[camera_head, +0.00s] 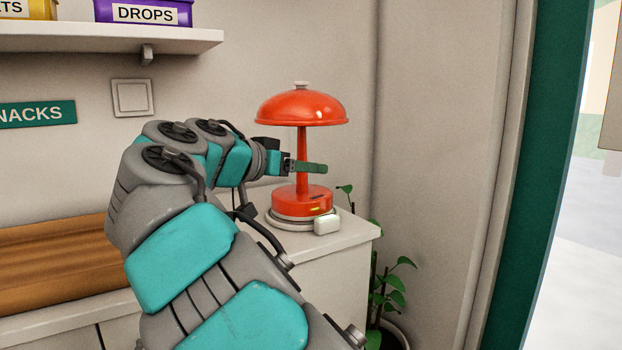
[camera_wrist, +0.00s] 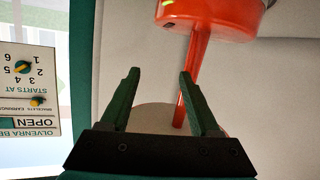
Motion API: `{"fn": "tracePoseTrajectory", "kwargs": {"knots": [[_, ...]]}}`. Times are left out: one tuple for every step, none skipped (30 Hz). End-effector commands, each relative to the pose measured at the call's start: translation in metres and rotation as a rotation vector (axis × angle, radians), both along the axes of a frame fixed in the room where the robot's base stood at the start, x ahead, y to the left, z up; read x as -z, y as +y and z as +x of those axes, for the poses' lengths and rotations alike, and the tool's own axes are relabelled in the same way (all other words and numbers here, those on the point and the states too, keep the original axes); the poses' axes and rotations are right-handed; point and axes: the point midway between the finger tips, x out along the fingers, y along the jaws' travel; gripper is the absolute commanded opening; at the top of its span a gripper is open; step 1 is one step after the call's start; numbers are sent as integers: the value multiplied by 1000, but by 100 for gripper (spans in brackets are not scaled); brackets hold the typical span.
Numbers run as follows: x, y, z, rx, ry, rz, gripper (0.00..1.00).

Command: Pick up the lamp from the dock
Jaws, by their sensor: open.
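The orange-red lamp (camera_head: 302,109) has a domed shade, a thin stem and a round base. It stands upright on a pale round dock (camera_head: 290,224) on the white cabinet top. My gripper (camera_head: 318,168) is open at stem height, and a green finger crosses in front of the stem in the head view. In the wrist view, my gripper (camera_wrist: 159,73) has its fingers spread. There the lamp (camera_wrist: 205,12) appears inverted, its stem slanting close to the right finger, partly covered by it. I cannot tell whether the stem is fully between the fingers.
A small white block (camera_head: 327,222) sits at the dock's front. A potted plant (camera_head: 388,298) stands beside the cabinet (camera_head: 345,265). A shelf (camera_head: 130,39) with boxes hangs at upper left. A wooden slab (camera_head: 50,262) lies at left. A sign (camera_wrist: 28,90) shows in the wrist view.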

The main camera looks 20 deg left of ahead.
Motion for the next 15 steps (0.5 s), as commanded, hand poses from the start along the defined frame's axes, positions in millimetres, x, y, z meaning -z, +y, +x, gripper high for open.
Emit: {"fn": "tracePoseTrajectory", "kwargs": {"knots": [[-1, 19, -6, -25, -26, 20, 63], [-3, 28, -9, -37, -40, 30, 63], [-4, 37, -12, -48, -54, 42, 63], [-5, 42, -14, -55, -61, 51, 63], [-5, 46, -16, -60, -68, 56, 63], [-6, 50, -17, -65, -75, 63, 63], [-7, 52, -17, -68, -79, 66, 63], [-7, 52, -16, -69, -82, 70, 63], [-7, 52, -14, -70, -84, 71, 63], [-7, 52, -11, -71, -86, 72, 63], [-6, 51, -8, -71, -85, 71, 63], [-6, 49, -4, -72, -85, 71, 63], [-5, 48, -1, -72, -85, 71, 63], [-5, 47, 1, -72, -85, 71, 63], [-4, 46, 4, -72, -84, 72, 63]]}}
